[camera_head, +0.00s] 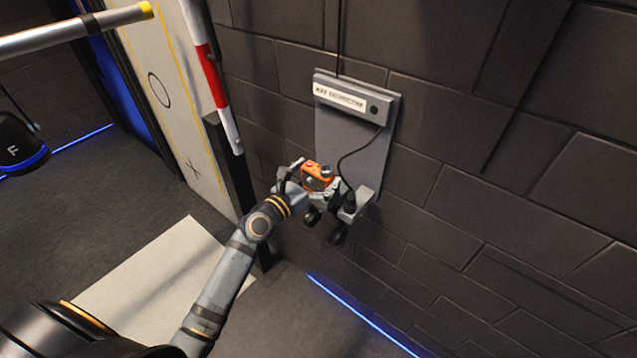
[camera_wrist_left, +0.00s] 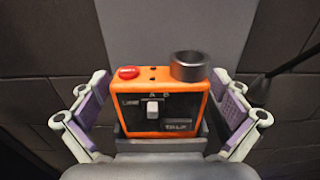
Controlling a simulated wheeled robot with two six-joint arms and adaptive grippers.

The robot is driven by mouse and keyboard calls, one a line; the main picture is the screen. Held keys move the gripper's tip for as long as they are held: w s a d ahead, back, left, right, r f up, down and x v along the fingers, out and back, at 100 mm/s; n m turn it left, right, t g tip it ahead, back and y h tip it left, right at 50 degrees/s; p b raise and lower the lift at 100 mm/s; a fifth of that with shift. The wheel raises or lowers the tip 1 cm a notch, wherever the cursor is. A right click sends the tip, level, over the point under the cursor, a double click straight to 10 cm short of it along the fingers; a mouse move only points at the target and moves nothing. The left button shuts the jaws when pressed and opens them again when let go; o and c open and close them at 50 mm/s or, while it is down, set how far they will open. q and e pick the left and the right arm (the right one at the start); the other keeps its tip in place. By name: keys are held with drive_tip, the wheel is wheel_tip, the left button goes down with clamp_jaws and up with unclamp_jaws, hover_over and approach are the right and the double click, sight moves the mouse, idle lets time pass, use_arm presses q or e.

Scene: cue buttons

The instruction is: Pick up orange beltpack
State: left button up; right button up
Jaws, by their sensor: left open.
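The orange beltpack (camera_head: 318,174) is a small box at the grey wall panel (camera_head: 352,140). In the left wrist view the beltpack (camera_wrist_left: 160,105) stands upright, with a red button, a dark round knob on top and a black face with a switch. My left gripper (camera_head: 318,192) is open at the beltpack. In the left wrist view its two fingers (camera_wrist_left: 163,115) stand on either side of the box, with a gap visible on the left; on the right the finger is very close, and I cannot tell if it touches. My right gripper is not in view.
A black cable (camera_head: 352,160) hangs from the panel down to a plug beside the beltpack. A red and white pole (camera_head: 208,75) stands left of the panel. The dark block wall (camera_head: 480,150) is close behind. Open floor (camera_head: 60,205) lies at left.

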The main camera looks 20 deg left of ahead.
use_arm(q)
drive_tip(key=shift+s, duration=0.15)
drive_tip(key=shift+c, duration=1.2)
drive_tip(key=c, duration=1)
drive_tip(key=shift+r, duration=0.1)
drive_tip(key=shift+c, duration=0.2)
drive_tip(key=r+p, duration=0.2)
drive_tip(key=r, duration=0.2)
drive_tip(key=shift+s+r+p, duration=0.15)
drive_tip(key=shift+s+p, duration=0.05)
drive_tip(key=shift+p, duration=0.2)
drive_tip(key=s+d+r+p, duration=0.1)
drive_tip(key=s+d+r, duration=0.1)
drive_tip(key=s+r, duration=0.2)
drive_tip(key=s+d+r+p, duration=0.1)
drive_tip(key=s+r, duration=0.3)
drive_tip(key=s, duration=0.5)
drive_tip(key=shift+d+r, duration=0.3)
drive_tip(key=shift+d, duration=0.25)
